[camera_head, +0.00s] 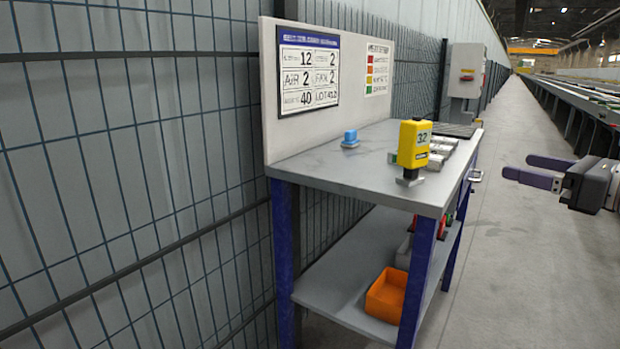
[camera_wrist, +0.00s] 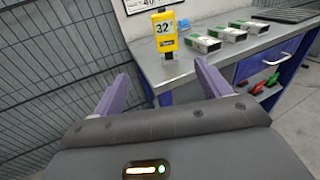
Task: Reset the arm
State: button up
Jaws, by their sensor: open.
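My gripper (camera_head: 533,169) is at the right of the head view, beside the table and apart from it, over the open floor. Its two purple fingers are spread with nothing between them. In the wrist view my gripper (camera_wrist: 160,92) also shows open and empty, with the table edge beyond the fingertips. The grey runout table (camera_head: 330,165) has blue legs and a lower shelf. A yellow device marked 32 (camera_head: 413,145) stands upright on its top, near the front edge, and it also shows in the wrist view (camera_wrist: 164,36).
A blue object (camera_head: 350,139) and several boxes (camera_wrist: 204,43) are on the tabletop. An orange bin (camera_head: 387,294) is on the lower shelf. A mesh fence (camera_head: 130,180) runs along the left. The aisle floor (camera_head: 525,260) right of the table is clear.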

jog(key=s+a+f+n+g+h, duration=0.1)
jog(key=s+a+f+n+g, duration=0.1)
jog(key=a+f+n+g, duration=0.45)
jog(key=s+a+f+n+g+h, duration=0.1)
jog(key=s+a+f+n+h, duration=0.2)
jog(key=a+f, duration=0.6)
jog(key=s+a+f+n+h, duration=0.2)
jog(key=s+f+n, duration=0.4)
jog(key=n, duration=0.3)
jog(key=s+a+f+n+g+h, duration=0.1)
jog(key=s+a+f+n+h, duration=0.1)
jog(key=s+f+n, duration=0.4)
jog(key=s+n+h, duration=0.1)
jog(key=n, duration=0.3)
jog(key=shift+a+h, duration=0.3)
jog(key=shift+h, duration=0.1)
jog(key=shift+o, duration=0.4)
